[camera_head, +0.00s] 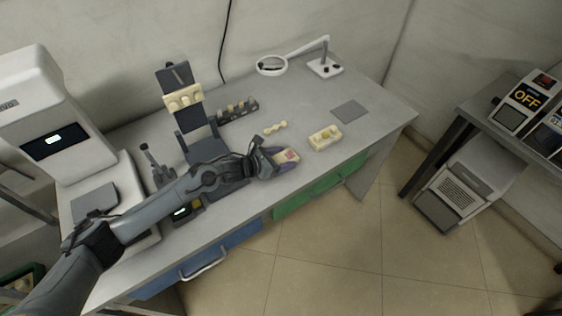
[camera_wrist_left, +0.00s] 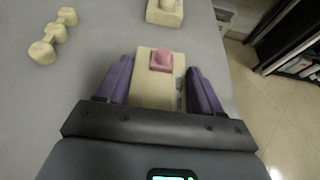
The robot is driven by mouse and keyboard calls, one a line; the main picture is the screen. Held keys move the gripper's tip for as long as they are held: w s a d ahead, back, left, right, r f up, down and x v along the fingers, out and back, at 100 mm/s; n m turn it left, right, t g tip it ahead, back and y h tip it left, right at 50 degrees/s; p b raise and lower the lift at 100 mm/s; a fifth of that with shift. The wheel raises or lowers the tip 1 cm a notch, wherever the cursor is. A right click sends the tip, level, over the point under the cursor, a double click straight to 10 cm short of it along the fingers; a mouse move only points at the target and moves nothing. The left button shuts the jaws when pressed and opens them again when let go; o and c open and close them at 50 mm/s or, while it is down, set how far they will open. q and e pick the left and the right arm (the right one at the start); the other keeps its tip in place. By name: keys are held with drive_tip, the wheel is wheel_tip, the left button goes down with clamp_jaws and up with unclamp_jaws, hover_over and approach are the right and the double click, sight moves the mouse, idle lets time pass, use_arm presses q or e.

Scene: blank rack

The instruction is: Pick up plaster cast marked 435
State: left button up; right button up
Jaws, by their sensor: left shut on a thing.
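My left gripper (camera_head: 277,160) reaches in from the left to the front edge of the grey bench. Its purple fingers are shut on a cream plaster cast (camera_head: 290,156) with a pink part on top. In the left wrist view the held cast (camera_wrist_left: 150,92) lies between both fingers (camera_wrist_left: 158,85). I cannot read a number on it. Whether it touches the bench is unclear. A second cream cast (camera_head: 325,138) with a yellowish part lies just to the right; it also shows at the top of the left wrist view (camera_wrist_left: 165,12). My right gripper is not in view.
A small bone-shaped cream piece (camera_head: 275,127) lies behind the held cast. A dark rack (camera_head: 237,111), a magnifier (camera_head: 271,66) and a grey pad (camera_head: 349,111) stand or lie further back. A white machine (camera_head: 50,120) is at left. Bare bench surrounds the pad.

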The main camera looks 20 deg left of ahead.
use_arm(q)
drive_tip(key=shift+c, duration=1.2)
drive_tip(key=shift+r, duration=0.15)
